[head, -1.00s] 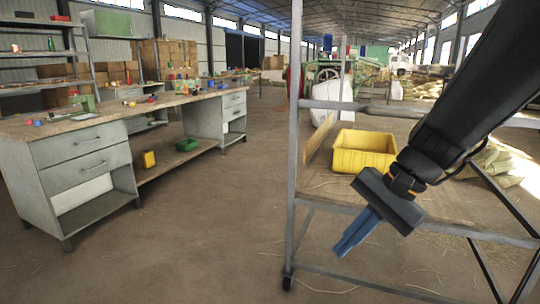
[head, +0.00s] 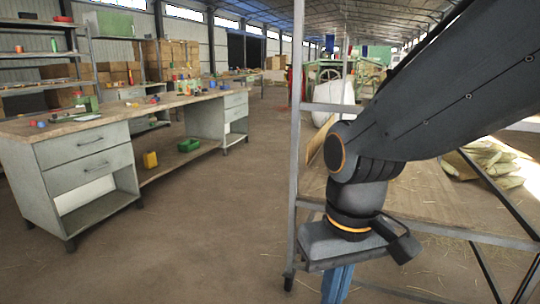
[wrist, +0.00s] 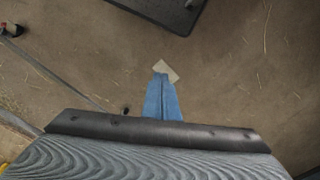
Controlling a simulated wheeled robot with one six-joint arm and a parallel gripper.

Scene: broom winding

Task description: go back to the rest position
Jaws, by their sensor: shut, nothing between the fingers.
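My gripper (head: 337,284) hangs at the lower right of the head view, in front of the metal-framed rack. Its blue fingers point down and are together, with nothing between them. In the wrist view my gripper (wrist: 162,80) also shows its fingers closed, pointing over the bare floor. My dark arm comes in from the upper right and hides much of the rack.
A metal-framed rack (head: 295,180) stands on the right, close to my gripper. Straw-coloured bundles (head: 490,160) lie behind my arm. A workbench (head: 85,160) with drawers stands on the left. The floor (head: 210,230) between bench and rack is clear.

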